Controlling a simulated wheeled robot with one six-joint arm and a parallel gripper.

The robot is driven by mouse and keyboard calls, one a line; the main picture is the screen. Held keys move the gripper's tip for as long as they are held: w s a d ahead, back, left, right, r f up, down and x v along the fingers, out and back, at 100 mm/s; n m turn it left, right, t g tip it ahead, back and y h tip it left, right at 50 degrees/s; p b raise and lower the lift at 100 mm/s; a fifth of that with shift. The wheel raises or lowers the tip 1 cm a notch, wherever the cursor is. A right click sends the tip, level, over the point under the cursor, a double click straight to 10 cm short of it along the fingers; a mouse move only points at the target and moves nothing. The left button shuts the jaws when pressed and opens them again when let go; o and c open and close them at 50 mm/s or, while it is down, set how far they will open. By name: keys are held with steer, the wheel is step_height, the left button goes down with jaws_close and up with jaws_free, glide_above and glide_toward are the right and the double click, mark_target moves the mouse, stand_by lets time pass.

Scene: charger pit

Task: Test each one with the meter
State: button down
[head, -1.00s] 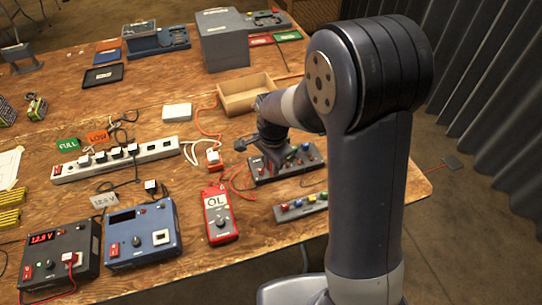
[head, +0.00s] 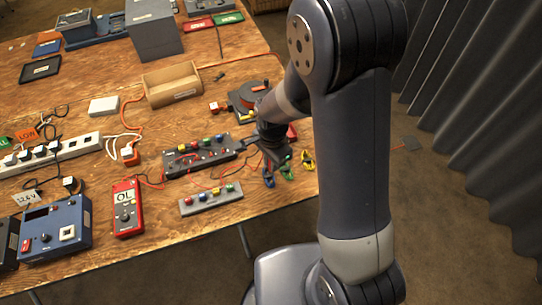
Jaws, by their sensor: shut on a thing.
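The red handheld meter (head: 127,213) lies at the front of the table, and its display reads "OL". Red leads run from its top. A dark box with coloured knobs (head: 180,166) lies right of it. A grey strip with coloured knobs (head: 190,208) lies in front of that box. My gripper (head: 278,158) is at the right edge of the table, right of the dark box. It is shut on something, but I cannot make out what. Blue (head: 268,178), green (head: 287,174) and yellow (head: 307,161) clips hang or lie around it. My arm hides part of this area.
An open wooden tray (head: 172,98), a white block (head: 103,106) and a white power strip (head: 88,142) stand farther left. A blue supply unit (head: 78,243) is front left. The grey curtain (head: 480,110) is at right.

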steer(key=b, duration=0.3)
glide_above(271, 181)
steer(key=shift+d+f, duration=0.15)
steer(key=shift+f, duration=2.25)
steer(key=shift+f+b, duration=0.65)
steer(key=shift+b, duration=0.15)
steer(key=shift+f+b, duration=0.85)
steer(key=shift+b, duration=0.3)
stand_by(0.4)
steer(key=c, duration=1.3)
jaws_free()
steer(key=shift+o, duration=0.2)
steer(key=shift+o, duration=1.2)
